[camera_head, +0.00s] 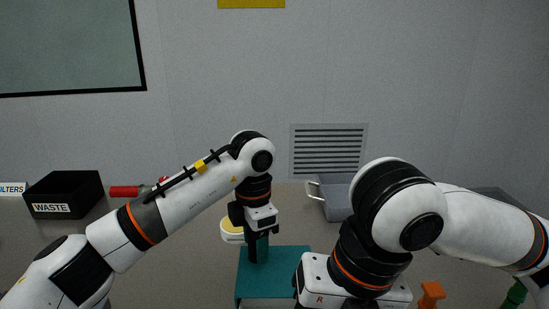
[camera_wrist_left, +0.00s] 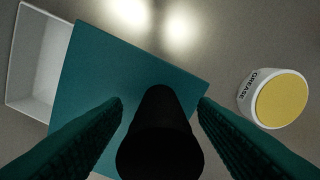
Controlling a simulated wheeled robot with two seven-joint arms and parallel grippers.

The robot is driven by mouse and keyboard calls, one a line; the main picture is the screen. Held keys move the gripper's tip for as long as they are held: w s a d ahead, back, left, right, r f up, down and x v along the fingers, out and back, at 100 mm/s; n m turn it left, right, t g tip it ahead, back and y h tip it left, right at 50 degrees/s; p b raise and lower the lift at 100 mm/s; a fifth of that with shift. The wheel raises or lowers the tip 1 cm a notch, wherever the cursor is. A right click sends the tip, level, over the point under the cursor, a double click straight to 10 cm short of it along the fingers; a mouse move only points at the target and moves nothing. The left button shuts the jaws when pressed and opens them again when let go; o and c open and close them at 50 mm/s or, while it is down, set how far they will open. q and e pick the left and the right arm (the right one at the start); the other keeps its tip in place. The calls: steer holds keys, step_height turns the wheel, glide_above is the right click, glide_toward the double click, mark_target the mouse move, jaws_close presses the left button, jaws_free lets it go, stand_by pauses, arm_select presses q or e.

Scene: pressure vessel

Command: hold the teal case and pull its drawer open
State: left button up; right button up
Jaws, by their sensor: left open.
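The teal case (camera_head: 285,262) stands on the table at the bottom middle of the head view. In the left wrist view its flat teal top (camera_wrist_left: 95,75) fills the middle. A pale grey open tray, apparently its drawer (camera_wrist_left: 22,62), sticks out from the case's left side there. A dark upright post (camera_wrist_left: 160,140) stands between my left fingers. My left gripper (camera_head: 258,250) points down over the case, and its two fingers (camera_wrist_left: 160,115) are apart on either side of the post. My right wrist is low in the head view; its fingers are out of frame.
A grease tub with a yellow lid (camera_head: 232,230) stands close beside the case. A black waste bin (camera_head: 65,193) and a red-handled thing (camera_head: 125,191) are at the left. A grey container (camera_head: 335,203) stands behind. Orange (camera_head: 431,295) and green (camera_head: 515,294) things are at the right.

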arm_select(q)
step_height(320, 180, up, 12)
stand_by(0.6)
